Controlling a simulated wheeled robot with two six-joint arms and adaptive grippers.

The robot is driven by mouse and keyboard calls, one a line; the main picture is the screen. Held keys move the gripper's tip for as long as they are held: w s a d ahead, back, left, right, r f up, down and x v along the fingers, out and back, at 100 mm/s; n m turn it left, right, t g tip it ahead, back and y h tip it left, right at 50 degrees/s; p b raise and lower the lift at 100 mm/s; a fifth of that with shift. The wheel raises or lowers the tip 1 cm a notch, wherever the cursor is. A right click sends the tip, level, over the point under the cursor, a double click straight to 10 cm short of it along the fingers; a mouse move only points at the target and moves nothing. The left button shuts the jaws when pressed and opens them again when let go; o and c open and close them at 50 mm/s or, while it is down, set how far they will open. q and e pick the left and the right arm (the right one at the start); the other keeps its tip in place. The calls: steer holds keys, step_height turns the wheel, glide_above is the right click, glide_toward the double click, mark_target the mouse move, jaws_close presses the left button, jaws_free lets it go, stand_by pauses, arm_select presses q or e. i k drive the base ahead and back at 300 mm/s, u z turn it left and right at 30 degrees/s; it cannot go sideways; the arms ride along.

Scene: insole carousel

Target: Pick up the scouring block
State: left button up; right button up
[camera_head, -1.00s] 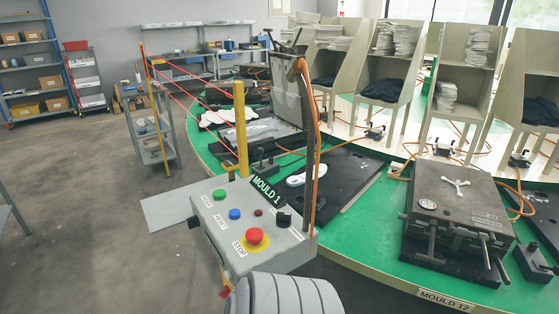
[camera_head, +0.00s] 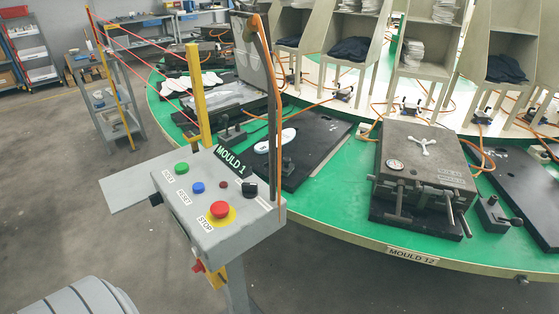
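I cannot make out a scouring block anywhere in the head view. A grey trolley (camera_head: 119,133) at the left has small items on its shelves, too small to tell apart. Neither of my grippers is in view.
A control box (camera_head: 235,227) with coloured buttons stands in front of the green carousel table (camera_head: 347,226). A closed mould (camera_head: 425,165) sits on the table at right. A white insole (camera_head: 275,140) lies at an open mould. A yellow post (camera_head: 198,98) carries red cords.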

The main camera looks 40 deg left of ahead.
mark_target(286, 169)
steer(key=i, duration=0.55)
steer(key=u, duration=1.35)
steer(key=i, duration=0.5)
steer(key=u, duration=1.25)
